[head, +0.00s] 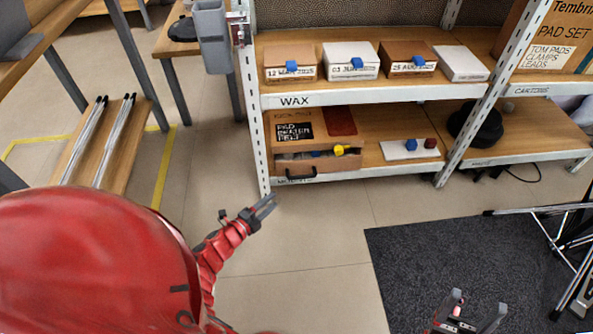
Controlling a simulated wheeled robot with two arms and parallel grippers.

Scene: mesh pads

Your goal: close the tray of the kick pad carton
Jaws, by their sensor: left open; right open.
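The kick pad carton (290,118) is a brown cardboard box on the lower shelf of the rack, with a black label and a dark red patch. Its tray (338,163) stands out at the front, low down, with a black handle (300,175). Grey and white items and a yellow piece (345,151) show in the tray. My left gripper (269,203) is open and empty, in front of and below the handle, apart from it. My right gripper (477,315) is open and empty over the dark mat at the bottom right.
A white rack post (252,120) stands just left of the carton. A white board (409,150) with blue and dark red pieces lies to its right. Several small cartons sit on the shelf above. The floor (330,220) before the rack is clear; a dark mat (440,250) lies right.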

